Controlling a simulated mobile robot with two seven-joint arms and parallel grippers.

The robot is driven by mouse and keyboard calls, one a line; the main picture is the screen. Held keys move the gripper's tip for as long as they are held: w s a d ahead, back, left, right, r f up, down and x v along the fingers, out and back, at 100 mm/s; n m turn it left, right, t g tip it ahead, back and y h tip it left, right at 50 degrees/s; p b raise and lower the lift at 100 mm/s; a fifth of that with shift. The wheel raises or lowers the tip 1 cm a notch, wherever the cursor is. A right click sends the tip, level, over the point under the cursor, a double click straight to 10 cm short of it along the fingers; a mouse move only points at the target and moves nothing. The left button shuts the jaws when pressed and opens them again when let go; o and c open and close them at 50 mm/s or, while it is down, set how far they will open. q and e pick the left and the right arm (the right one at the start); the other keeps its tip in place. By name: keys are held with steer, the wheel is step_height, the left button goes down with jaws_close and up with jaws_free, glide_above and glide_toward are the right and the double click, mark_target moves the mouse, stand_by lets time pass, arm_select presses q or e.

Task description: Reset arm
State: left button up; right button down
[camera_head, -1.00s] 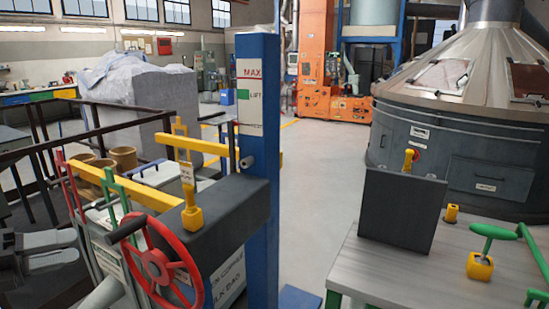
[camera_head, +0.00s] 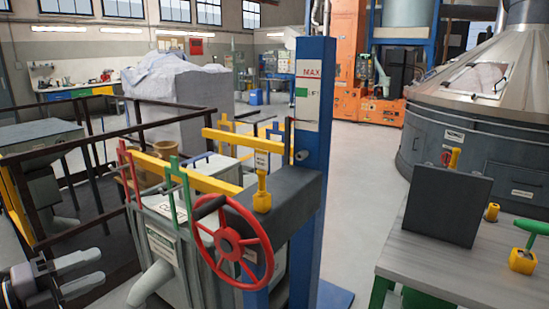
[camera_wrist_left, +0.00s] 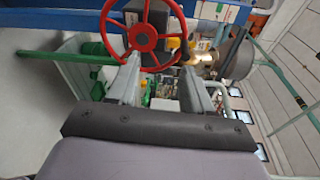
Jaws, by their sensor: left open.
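My left gripper (camera_head: 72,273) is at the lower left of the head view, with its two fingers apart and nothing between them. In the left wrist view its fingers (camera_wrist_left: 153,82) are also spread and empty. It is left of the grey machine with the red handwheel (camera_head: 232,240) and does not touch it. The handwheel also shows in the left wrist view (camera_wrist_left: 142,28), beyond the fingers. My right gripper does not show in any view.
A blue post (camera_head: 309,165) stands behind the handwheel. Yellow bars (camera_head: 185,170) and a yellow-handled lever (camera_head: 262,195) are on the machine. Dark railings (camera_head: 65,160) run at the left. A grey table (camera_head: 440,262) with a dark panel (camera_head: 449,198) stands at the right. Open floor lies beyond the post.

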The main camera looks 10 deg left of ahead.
arm_select(q)
steer(key=s+d+f+n+y, duration=0.2)
steer(key=s+f+n+y, duration=0.15)
steer(key=f+n, duration=0.55)
steer(key=s+d+f+n+y, duration=0.35)
steer(key=f+n, duration=0.25)
steer(key=f, duration=0.4)
steer(key=s+d+f+n+g, duration=0.2)
steer(key=d+f+n, duration=0.2)
steer(key=d, duration=0.4)
steer(key=s+d+f+n+g, duration=0.2)
steer(key=d+f, duration=0.4)
steer(key=d, duration=0.3)
steer(key=shift+s+n+h, duration=0.4)
steer(key=shift+s+n, duration=0.45)
steer(key=shift+n, duration=0.05)
